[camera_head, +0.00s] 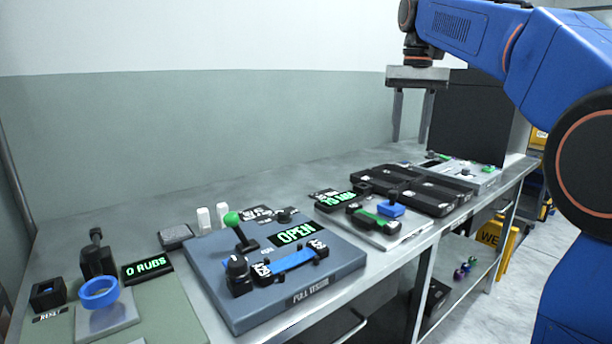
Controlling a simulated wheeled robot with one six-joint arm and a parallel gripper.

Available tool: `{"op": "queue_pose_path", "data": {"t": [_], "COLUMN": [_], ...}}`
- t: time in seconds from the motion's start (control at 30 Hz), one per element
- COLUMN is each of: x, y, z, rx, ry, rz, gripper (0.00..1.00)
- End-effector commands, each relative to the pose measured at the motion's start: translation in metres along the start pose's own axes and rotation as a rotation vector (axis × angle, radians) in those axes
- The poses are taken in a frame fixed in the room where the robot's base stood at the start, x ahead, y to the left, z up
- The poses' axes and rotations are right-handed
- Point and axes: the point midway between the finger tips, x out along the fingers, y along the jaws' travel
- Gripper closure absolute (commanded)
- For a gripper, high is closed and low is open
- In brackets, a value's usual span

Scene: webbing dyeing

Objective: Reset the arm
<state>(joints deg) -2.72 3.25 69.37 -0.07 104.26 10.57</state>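My gripper (412,115) hangs from my blue arm at the upper right, its two fingers pointing down. The fingers stand apart with nothing between them, so it is open and empty. It is above the far right part of the grey bench (345,168) and touches nothing. The blue-grey panel (208,262) on the bench carries a green-knobbed lever (232,220), a blue strap (286,260) and a display reading "OPEN" (295,234).
A blue ring (99,292) and a "0 RUBS" display (147,268) are at the left. Black trays (428,193) and a dark box (468,112) stand at the right. A yellow sign (491,232) stands beyond the bench edge. Air around my gripper looks clear.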

Motion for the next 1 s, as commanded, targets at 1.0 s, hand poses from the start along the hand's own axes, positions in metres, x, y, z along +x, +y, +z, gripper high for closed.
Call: {"op": "queue_pose_path", "data": {"t": [1.0], "x": [0.217], "y": [0.058], "z": [0.255], "rx": [-0.106], "ry": [0.271], "rz": [-0.025], "gripper": [0.60]}}
